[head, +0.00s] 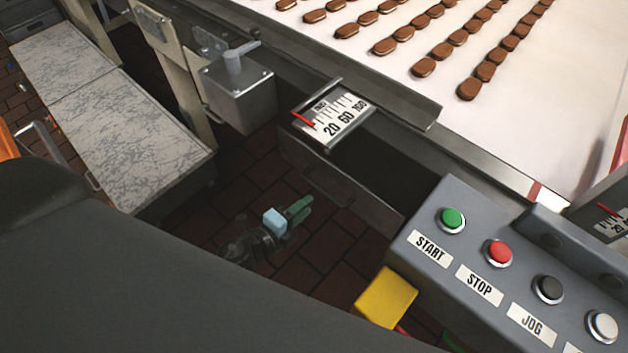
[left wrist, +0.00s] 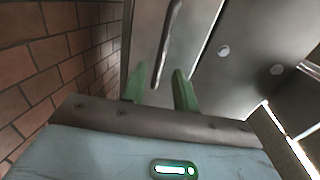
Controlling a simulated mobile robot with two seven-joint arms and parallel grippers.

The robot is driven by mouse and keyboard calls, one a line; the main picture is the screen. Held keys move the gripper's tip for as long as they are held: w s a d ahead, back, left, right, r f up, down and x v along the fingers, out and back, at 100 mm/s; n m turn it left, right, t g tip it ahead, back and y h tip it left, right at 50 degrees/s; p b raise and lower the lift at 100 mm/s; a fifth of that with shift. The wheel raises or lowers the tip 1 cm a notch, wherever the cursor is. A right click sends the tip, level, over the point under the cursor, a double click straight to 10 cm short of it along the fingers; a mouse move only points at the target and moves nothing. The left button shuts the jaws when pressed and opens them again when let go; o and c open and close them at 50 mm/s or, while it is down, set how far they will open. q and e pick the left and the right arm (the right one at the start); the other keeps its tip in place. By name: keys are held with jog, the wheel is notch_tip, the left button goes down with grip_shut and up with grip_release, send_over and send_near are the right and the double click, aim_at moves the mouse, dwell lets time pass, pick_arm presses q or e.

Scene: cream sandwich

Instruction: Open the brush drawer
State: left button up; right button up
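The drawer front (head: 312,168) is a dark metal panel low under the conveyor side. Its bar handle (head: 328,190) shows also in the left wrist view (left wrist: 170,42), running lengthwise beyond the fingertips. My left gripper (head: 306,204) has green fingers and is low over the floor, just in front of the handle. The handle's near end appears close to the gap, and I see no clear contact. My right gripper is not in view. The drawer's inside is too dark to make out.
A control panel (head: 470,235) with several buttons stands at the right, with a yellow block (head: 385,297) beside it. A scale plate (head: 335,115) and a grey lever box (head: 238,90) sit above the drawer. Brick floor (head: 330,255) is clear around the gripper.

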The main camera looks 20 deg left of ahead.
aim_at(322, 194)
pick_arm(q)
jog(key=x, duration=0.7)
jog(key=shift+w+d+b, duration=0.2)
jog(key=shift+w+b, duration=0.1)
jog(key=shift+b, duration=0.05)
grip_shut()
